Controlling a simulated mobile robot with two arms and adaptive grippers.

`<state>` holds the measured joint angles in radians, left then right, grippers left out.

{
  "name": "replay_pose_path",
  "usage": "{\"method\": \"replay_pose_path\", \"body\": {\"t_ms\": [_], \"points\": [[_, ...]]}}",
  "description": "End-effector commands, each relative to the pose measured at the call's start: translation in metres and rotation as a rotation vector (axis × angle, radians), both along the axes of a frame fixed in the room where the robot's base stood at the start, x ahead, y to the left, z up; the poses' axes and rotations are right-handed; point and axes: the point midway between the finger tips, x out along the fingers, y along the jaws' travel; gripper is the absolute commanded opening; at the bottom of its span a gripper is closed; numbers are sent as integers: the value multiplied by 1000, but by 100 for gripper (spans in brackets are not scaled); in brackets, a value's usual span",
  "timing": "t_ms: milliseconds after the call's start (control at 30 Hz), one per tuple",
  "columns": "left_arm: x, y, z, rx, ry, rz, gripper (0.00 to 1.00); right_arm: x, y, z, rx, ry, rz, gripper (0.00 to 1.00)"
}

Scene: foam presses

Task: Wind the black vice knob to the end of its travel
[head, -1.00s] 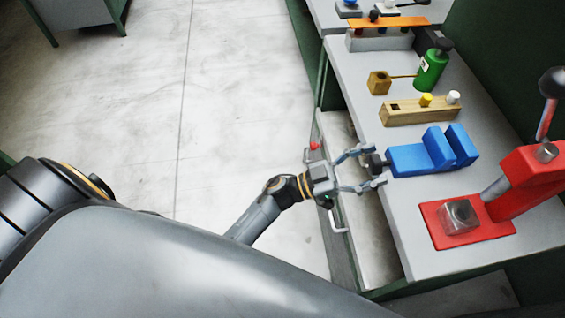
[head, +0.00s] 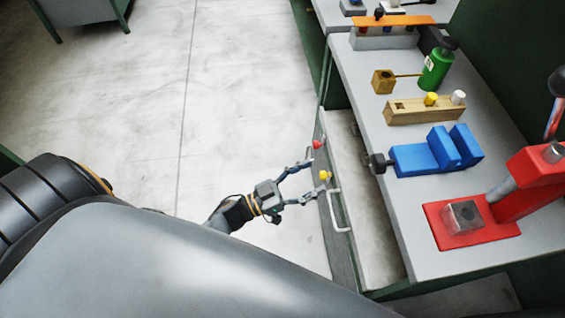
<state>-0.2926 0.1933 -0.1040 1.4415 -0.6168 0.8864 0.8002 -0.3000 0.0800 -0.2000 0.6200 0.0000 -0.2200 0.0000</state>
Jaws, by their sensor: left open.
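The blue vice (head: 432,152) sits on the grey bench top, with its two blue jaws to the right. Its black knob (head: 378,163) sticks out at the vice's left end, over the bench's front edge. My left gripper (head: 316,174) is open and empty. It is to the left of the knob and apart from it, in front of the bench, with its fingers pointing right. My right gripper is not in the head view.
A red press (head: 470,230) stands at the near right of the bench. Behind the vice are a wooden block (head: 425,109) with yellow and white pegs and a green bottle (head: 434,68).

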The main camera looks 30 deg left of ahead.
Motion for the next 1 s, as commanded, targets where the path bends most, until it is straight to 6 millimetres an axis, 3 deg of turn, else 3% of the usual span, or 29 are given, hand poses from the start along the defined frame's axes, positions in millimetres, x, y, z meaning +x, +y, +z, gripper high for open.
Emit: {"method": "replay_pose_path", "body": {"t_ms": [333, 700, 1000], "points": [[3, 26, -62, 88, 204, 181, 67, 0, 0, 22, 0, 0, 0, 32], [-16, 49, -127, 199, 411, 309, 67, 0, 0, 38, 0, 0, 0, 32], [-30, 57, -155, 253, 502, 350, 67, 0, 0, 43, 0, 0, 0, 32]]}}
